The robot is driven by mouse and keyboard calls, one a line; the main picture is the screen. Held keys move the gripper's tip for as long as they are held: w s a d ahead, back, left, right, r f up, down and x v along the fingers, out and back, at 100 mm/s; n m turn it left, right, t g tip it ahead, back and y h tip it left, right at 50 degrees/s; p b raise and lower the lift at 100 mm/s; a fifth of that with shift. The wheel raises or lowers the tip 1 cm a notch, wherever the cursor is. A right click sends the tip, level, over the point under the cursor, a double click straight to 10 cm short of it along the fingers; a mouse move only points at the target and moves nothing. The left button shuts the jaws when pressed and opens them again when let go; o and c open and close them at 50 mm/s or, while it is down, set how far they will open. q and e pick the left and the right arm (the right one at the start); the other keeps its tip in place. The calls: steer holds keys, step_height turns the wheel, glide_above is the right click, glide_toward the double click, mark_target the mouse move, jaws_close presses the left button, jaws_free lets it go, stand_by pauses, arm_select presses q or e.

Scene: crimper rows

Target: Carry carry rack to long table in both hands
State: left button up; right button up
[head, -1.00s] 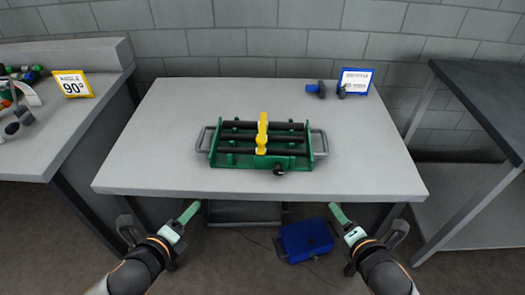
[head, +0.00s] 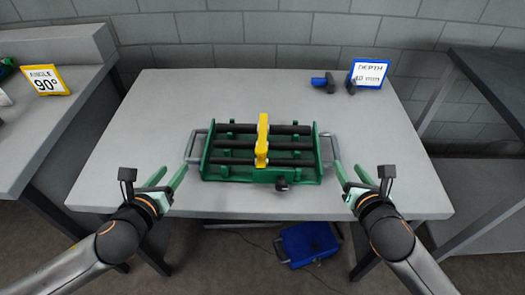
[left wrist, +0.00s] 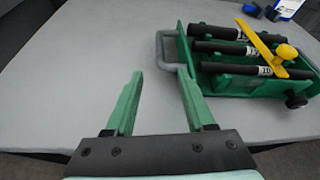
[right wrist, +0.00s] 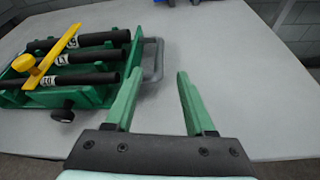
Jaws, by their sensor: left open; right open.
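The carry rack is a green tray (head: 232,171) with several black bars across it, a yellow clamp piece (head: 262,142) over the middle and a grey loop handle at each end. It sits on the grey table (head: 120,130). My left gripper (head: 167,178) is open and empty just short of the left handle (head: 191,146); in the left wrist view this handle (left wrist: 163,52) lies ahead, near the right finger.
A blue-framed depth sign (head: 368,74) and a blue-and-black tool (head: 322,83) stand at the table's back right. A yellow angle sign (head: 46,80) is on the left bench. A dark-topped bench (head: 495,75) stands right. A blue box (head: 305,243) is on the floor.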

mark_target(188, 149)
arm_select(q)
steer(key=x, duration=1.2)
arm_select(e)
steer(key=x, duration=1.2)
steer(key=shift+w, duration=0.1)
arm_select(q)
steer(key=shift+c, duration=0.2)
arm_select(e)
steer(key=shift+c, duration=0.2)
arm_select(q)
jaws_close()
arm_select(e)
jaws_close()
arm_select(q)
steer(key=shift+w+r, duration=0.15)
steer(key=shift+r, duration=0.2)
arm_select(e)
steer(key=shift+w+r, duration=0.1)
steer(key=shift+r, duration=0.2)
